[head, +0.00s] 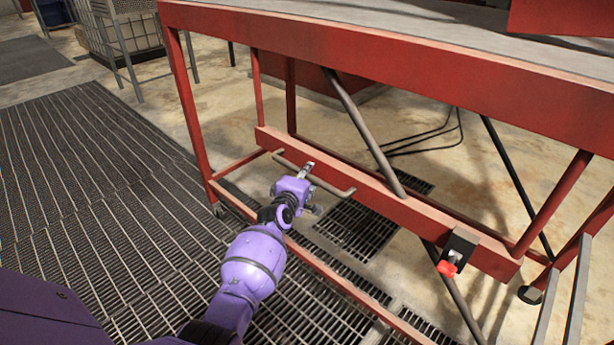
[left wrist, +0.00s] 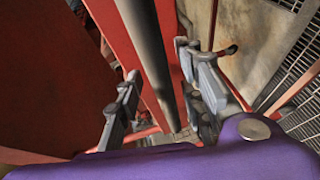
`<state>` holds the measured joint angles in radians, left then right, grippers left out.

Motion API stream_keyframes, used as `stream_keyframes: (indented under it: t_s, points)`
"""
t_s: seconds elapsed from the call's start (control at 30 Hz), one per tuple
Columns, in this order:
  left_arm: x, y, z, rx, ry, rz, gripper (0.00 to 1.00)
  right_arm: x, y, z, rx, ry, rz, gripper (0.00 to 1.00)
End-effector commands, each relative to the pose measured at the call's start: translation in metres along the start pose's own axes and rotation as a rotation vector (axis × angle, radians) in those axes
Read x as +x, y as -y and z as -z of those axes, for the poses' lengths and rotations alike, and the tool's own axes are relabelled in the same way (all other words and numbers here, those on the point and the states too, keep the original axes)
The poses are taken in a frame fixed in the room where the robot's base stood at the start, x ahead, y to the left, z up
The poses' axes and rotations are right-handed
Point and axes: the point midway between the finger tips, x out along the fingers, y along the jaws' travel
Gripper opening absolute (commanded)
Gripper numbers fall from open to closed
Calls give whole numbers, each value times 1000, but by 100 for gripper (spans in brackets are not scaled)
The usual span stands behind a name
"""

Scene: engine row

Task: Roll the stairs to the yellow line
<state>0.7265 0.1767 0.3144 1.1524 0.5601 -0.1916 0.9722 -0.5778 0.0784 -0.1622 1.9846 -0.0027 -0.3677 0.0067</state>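The stairs are a tall red frame (head: 350,205) on casters with a grey top deck, filling the middle and right of the head view. A grey bar handle (head: 333,188) sits on their low red beam. My left gripper (head: 307,170) is at the handle's middle. My right gripper and the yellow line are not in view.
A red clamp or pedal (head: 447,268) hangs on a black bracket at the beam's right. Dark floor grating (head: 90,190) lies to the left, with bare concrete behind. A wire cage (head: 130,40) stands at the back left. Black cables (head: 425,135) lie behind the frame.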

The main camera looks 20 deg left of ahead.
Motion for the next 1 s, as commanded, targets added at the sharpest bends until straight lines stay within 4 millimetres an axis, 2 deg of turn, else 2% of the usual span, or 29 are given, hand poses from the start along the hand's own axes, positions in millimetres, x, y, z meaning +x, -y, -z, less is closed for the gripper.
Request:
stream_keyframes:
  t_s: [0.13, 0.27, 0.7, 0.83, 1.0]
  points:
    - [-5, 2, -1, -2, 1, 1, 36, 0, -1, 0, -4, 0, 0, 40]
    - [-20, 2, -1, -3, 1, 1, 36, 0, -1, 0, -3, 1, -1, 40]
    - [-102, 1, 0, -1, -1, 1, 36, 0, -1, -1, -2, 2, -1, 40]
    - [-115, 0, 0, 0, -1, -1, 36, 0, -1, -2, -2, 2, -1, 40]
    - [-120, -1, 0, 1, 0, -1, 36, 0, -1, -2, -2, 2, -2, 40]
